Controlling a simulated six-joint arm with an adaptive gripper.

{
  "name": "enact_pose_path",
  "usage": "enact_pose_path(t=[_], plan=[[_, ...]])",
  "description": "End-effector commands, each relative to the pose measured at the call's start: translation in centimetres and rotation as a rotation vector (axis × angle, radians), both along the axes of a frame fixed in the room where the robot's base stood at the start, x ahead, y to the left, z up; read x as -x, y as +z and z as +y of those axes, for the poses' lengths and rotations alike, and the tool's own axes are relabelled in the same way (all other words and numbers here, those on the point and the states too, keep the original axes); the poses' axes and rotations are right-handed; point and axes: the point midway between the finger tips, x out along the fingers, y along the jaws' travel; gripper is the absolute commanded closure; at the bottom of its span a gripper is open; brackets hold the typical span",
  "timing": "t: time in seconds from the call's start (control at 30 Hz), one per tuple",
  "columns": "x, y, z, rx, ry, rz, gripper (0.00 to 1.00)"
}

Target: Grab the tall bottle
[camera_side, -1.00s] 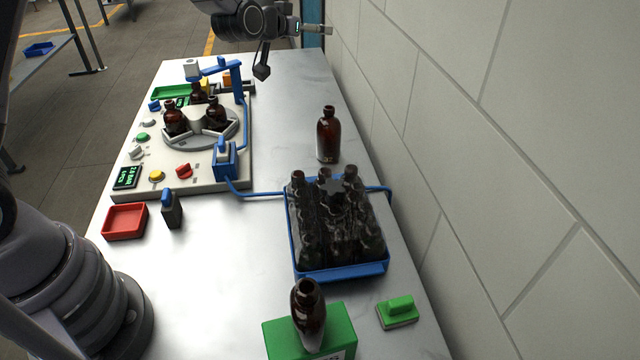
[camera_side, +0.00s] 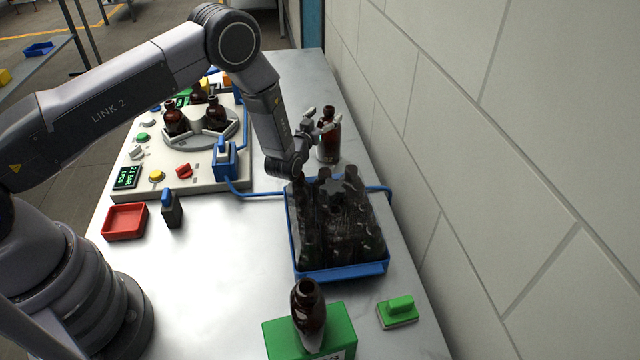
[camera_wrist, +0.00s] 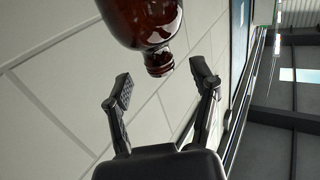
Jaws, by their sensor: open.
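A tall amber bottle (camera_side: 329,140) stands upright on the metal table, behind the blue tray and close to the wall. My gripper (camera_side: 320,123) is open beside the upper part of this bottle in the side view. In the wrist view the bottle (camera_wrist: 148,22) appears from the top edge with its neck pointing down the picture. There my gripper (camera_wrist: 160,88) has its two fingers spread wide, and the bottle's neck lies just beyond and between the tips. I cannot tell whether either finger touches the glass.
A blue tray (camera_side: 345,272) of dark bottles stands in front of the tall bottle. Another amber bottle (camera_side: 308,315) stands on a green block (camera_side: 283,343), with a green brush (camera_side: 398,312) at right. A machine holding bottles (camera_side: 200,142) stands left. The wall (camera_side: 450,120) is close at right.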

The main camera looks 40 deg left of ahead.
Motion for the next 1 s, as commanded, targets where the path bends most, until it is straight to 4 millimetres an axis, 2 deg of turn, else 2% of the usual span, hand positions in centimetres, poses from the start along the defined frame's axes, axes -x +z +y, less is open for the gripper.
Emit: enact_pose_path(t=[0.1, 0.2, 0.47, 0.9, 1.0], plan=[[-1.9, 0.1, 0.4, 0.003, 0.002, -0.006, 0.4], [-2.7, 0.1, 0.6, 0.002, 0.001, -0.002, 0.4], [-3.0, 0.1, 0.6, 0.001, 0.0, 0.0, 0.4], [-2.9, 0.1, 0.6, 0.001, 0.0, 0.0, 0.97], [-2.9, 0.1, 0.6, 0.001, 0.0, 0.0, 1.0]])
